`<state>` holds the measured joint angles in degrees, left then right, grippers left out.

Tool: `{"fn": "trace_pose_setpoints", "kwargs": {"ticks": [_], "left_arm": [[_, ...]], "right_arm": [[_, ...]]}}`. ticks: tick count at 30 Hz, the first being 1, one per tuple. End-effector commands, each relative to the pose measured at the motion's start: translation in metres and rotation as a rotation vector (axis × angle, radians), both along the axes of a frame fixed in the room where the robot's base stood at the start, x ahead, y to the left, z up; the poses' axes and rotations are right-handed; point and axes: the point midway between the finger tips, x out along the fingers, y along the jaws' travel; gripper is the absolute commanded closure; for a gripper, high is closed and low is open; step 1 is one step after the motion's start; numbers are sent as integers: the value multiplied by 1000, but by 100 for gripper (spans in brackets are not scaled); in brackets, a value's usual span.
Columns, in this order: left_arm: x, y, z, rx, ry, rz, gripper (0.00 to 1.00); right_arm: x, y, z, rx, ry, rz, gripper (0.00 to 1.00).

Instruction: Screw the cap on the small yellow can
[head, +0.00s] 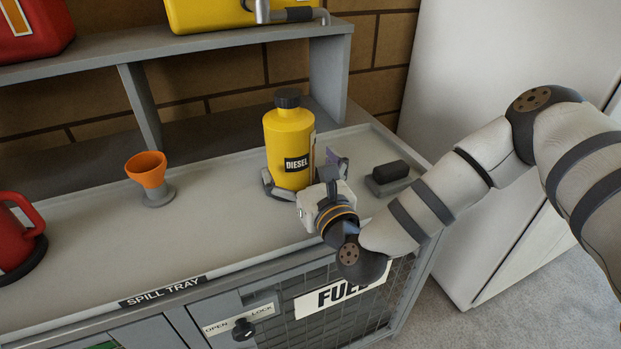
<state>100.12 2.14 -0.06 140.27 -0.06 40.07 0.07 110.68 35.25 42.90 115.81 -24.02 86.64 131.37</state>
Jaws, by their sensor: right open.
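The small yellow can (286,138), labelled DIESEL, stands upright on the spill tray (225,215). A dark cap (288,97) sits on top of its neck; I cannot tell how tightly it is seated. My right gripper (304,175) is low at the can's front right, with its fingers spread, one at the can's lower left and the other to its right. I cannot tell whether the fingers touch the can. The gripper hides part of the can's base. My left gripper is not in view.
An orange funnel (147,170) stands left of the can, and a red can (18,235) at the far left. A black block on a grey base (389,176) lies to the right. A shelf (190,44) carries larger cans behind. The tray's middle is clear.

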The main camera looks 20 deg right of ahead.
Motion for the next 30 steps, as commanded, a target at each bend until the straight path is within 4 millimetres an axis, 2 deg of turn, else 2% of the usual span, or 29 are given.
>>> {"fn": "trace_pose_setpoints", "kwargs": {"ticks": [4, 10, 15, 30], "left_arm": [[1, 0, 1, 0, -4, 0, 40], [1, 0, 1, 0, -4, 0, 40], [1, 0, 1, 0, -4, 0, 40], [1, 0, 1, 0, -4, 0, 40]], "right_arm": [[-34, -1, -1, 1, 4, 0, 4], [-62, -2, -1, 0, 2, 0, 4], [-67, -3, 0, 0, 0, -2, 4], [-67, -3, 0, -1, 1, -1, 4]]}}
